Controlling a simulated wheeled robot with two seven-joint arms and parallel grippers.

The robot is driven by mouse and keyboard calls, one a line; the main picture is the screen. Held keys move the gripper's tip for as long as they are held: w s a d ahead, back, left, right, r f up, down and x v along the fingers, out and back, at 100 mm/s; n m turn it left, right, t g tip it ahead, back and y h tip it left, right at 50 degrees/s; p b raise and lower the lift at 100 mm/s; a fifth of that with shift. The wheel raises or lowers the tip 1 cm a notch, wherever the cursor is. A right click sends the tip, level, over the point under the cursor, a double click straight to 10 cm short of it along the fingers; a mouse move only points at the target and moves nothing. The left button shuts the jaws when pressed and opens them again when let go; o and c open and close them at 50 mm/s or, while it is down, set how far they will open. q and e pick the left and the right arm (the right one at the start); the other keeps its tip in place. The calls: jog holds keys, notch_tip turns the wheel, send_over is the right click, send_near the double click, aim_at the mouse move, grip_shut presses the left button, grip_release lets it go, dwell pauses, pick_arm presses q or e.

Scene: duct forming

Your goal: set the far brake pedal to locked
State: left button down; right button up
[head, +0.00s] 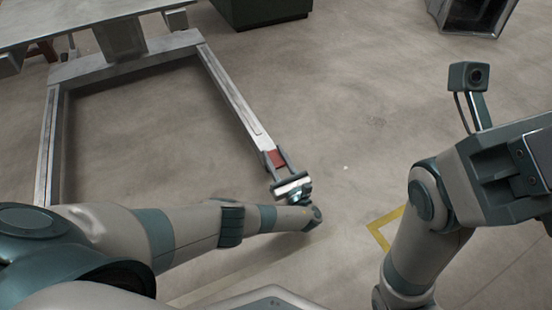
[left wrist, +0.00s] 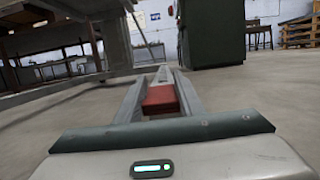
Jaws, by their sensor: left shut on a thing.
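The red brake pedal (head: 277,158) sits at the near end of the right-hand rail of a grey floor frame (head: 228,92). My left gripper (head: 276,153) has its two fingers around the red pedal, one on each side. In the left wrist view the red pedal (left wrist: 160,98) lies between the fingers of my left gripper (left wrist: 160,82), with the rail running away behind it. Whether the pedal is tilted is hard to tell. My right gripper (head: 518,170) is partly in view at the right edge, away from the frame; its fingertips are not clear.
A grey machine table (head: 60,20) stands at the far left, behind the frame. A dark green cabinet (head: 258,10) stands at the back. A yellow floor marking (head: 380,230) lies right of my left arm.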

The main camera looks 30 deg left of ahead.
pick_arm(q)
jog(key=shift+f, duration=0.1)
jog(key=c, duration=1.6)
grip_release()
jog(key=o, duration=0.4)
